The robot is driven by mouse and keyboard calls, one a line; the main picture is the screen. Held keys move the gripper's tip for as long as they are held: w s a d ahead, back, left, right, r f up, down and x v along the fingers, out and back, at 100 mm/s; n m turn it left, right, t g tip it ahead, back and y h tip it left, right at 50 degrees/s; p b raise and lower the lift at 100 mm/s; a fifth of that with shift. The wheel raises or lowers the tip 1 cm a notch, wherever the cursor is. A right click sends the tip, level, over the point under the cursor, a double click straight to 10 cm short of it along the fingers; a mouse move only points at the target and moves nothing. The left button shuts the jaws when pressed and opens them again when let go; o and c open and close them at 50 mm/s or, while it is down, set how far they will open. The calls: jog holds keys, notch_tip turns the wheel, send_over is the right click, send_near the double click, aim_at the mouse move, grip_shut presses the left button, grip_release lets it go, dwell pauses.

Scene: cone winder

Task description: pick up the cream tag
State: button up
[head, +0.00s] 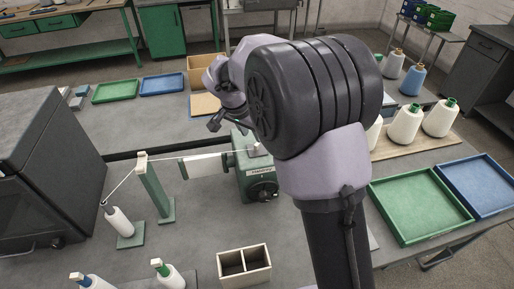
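I cannot make out a cream tag for certain in the head view. My gripper (227,126) is above the table, just behind the green winder (254,180), and points down and towards the left. It is small and dark here, and I cannot tell whether its fingers are open or shut. My arm covers much of the middle and right of the view.
A thread runs from a white cone (119,222) over a green post (155,188) to the winder. A wooden divided box (244,266) stands in front. Green (115,91) and blue (162,84) trays lie behind. Several cones stand right, behind another green tray (420,205).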

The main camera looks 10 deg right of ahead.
aim_at(256, 144)
jog(key=x, duration=0.1)
jog(key=b+x, duration=0.1)
jog(key=x, duration=0.3)
jog(key=shift+s+d+f+b, duration=0.15)
jog(key=shift+s+f+b, duration=0.05)
jog(key=shift+s+b, duration=0.15)
jog(key=shift+w+f, duration=0.2)
jog(key=shift+w, duration=0.05)
jog(key=shift+s+r, duration=0.1)
jog(key=shift+r, duration=0.05)
jog(key=shift+c, duration=0.7)
grip_shut()
jog(key=shift+r, duration=0.1)
